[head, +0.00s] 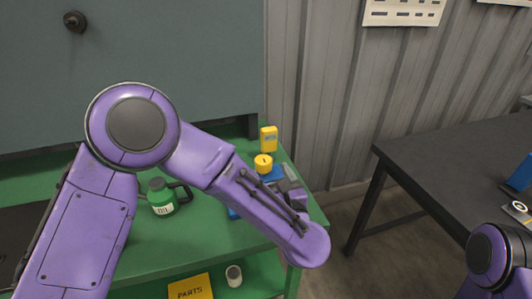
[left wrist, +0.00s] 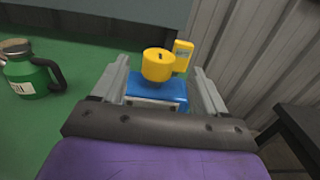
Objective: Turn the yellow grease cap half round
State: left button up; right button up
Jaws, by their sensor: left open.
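The yellow grease cap (head: 263,163) is a short round cylinder with a small dark mark on top. It sits on a blue block (left wrist: 150,87) at the right end of the green bench. In the left wrist view the cap (left wrist: 158,67) shows upright between the two fingers of my left gripper (left wrist: 160,68). These fingers are spread open, with a gap on each side of the cap. In the head view my purple arm hides part of the blue block. My right arm shows at the lower right of the head view, but its gripper is not seen.
A yellow device (head: 268,139) stands just behind the cap. A green jug (head: 160,196) with a dark handle stands left on the green bench (head: 190,240). A yellow PARTS box (head: 190,287) and a small container (head: 234,276) sit below. A dark table (head: 440,150) is at right.

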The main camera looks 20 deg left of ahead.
aim_at(266, 166)
pick_arm(q)
jog(key=p+x, duration=0.2)
jog(key=x, duration=0.5)
jog(key=shift+s, duration=0.1)
jog(key=shift+d, duration=0.1)
jog(key=c, duration=1)
jog(key=shift+o, duration=0.2)
jog(key=shift+f, duration=0.1)
